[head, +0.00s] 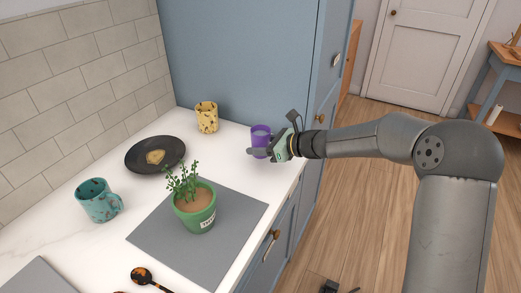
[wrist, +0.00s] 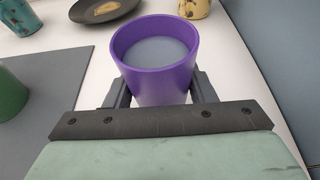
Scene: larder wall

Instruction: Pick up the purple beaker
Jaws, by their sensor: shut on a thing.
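The purple beaker (head: 261,138) stands upright near the right edge of the white counter in the head view, close to the blue cabinet. In the wrist view the purple beaker (wrist: 157,55) is between the two dark fingers, its round open top facing the camera and a greyish inside showing. My gripper (head: 262,153) is shut on the beaker from the front right; the wrist view also shows my gripper (wrist: 160,92) with a finger on each side of it. Whether the beaker's base touches the counter is hard to tell.
A yellow spotted cup (head: 207,118), a black plate (head: 155,155) with a tan piece, a teal mug (head: 98,201) and a green potted plant (head: 195,211) on a grey mat (head: 240,203) stand to the left. The blue cabinet (head: 240,60) rises behind.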

